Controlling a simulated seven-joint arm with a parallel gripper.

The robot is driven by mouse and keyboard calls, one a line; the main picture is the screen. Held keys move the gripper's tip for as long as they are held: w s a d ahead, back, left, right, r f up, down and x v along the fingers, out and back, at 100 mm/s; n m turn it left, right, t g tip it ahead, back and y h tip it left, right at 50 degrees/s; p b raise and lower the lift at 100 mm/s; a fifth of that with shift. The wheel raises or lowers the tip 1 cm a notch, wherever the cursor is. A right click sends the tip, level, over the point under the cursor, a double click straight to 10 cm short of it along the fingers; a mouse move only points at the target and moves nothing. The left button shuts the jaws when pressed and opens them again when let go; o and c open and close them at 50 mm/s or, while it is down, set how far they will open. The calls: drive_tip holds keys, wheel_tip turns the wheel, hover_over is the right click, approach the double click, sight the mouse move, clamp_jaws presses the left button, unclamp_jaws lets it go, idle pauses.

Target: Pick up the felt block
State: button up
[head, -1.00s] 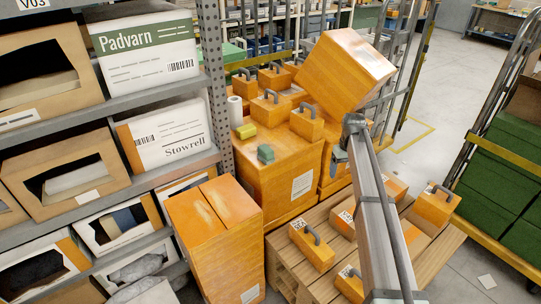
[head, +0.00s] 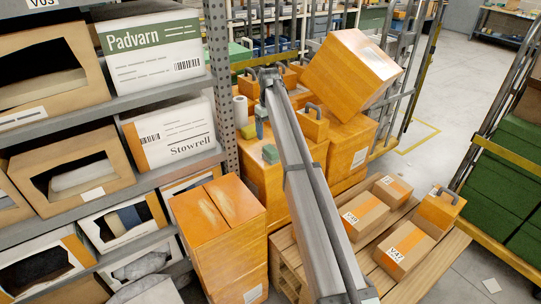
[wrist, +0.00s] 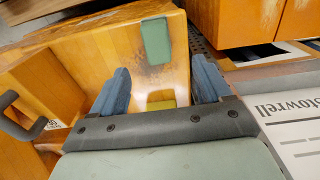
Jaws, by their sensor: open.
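Two small blocks lie on top of an orange carton (head: 262,180): a green block (head: 270,154) near its front edge and a yellow block (head: 248,131) further back. I cannot tell from looks alone which one is felt. In the wrist view, the yellow block (wrist: 161,103) shows between the two blue fingers of my gripper (wrist: 160,85), partly hidden by the gripper's dark front edge. The green block (wrist: 156,40) lies beyond the fingertips. My gripper (head: 261,118) is open over the carton top, and its arm hides part of that top.
A white roll (head: 240,110) stands close by on the carton. Several orange handled weights sit behind, below a tilted orange box (head: 351,72). A shelf post (head: 222,90) rises close on the left. A pallet (head: 408,286) with cartons lies at right.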

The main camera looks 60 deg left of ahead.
sight(271, 148)
drive_tip(key=f, duration=1.1)
drive_tip(key=shift+w+d, duration=0.15)
drive_tip(key=shift+w, duration=0.05)
drive_tip(key=c, duration=1.2)
